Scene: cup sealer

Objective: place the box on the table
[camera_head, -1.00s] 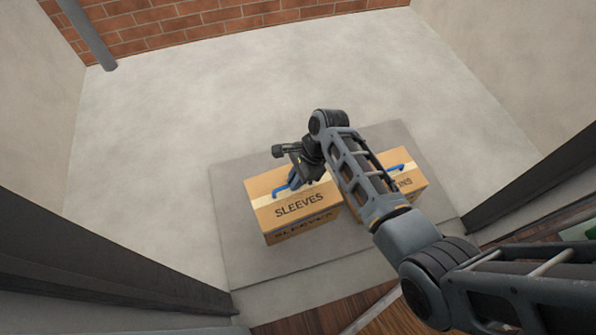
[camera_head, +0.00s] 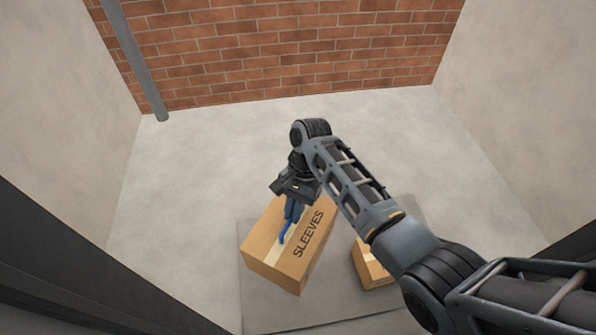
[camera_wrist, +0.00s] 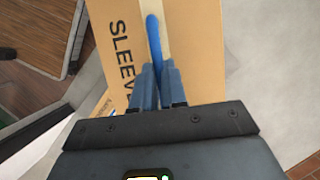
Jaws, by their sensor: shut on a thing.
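A cardboard box marked SLEEVES (camera_head: 273,252) hangs under my gripper (camera_head: 290,212) in the head view, turned at an angle. My gripper is shut on the blue handle on the box's top. In the wrist view the two fingers (camera_wrist: 157,88) pinch the blue handle, and the box (camera_wrist: 197,45) fills the upper middle. The box appears raised above the grey mat. No table shows clearly in the head view.
A second cardboard box (camera_head: 371,270) stands on the grey mat (camera_head: 262,318) to the right, partly behind my arm. A brick wall (camera_head: 290,45), side walls and a grey pipe (camera_head: 135,60) enclose the space. Pale floor (camera_head: 180,190) is clear at left.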

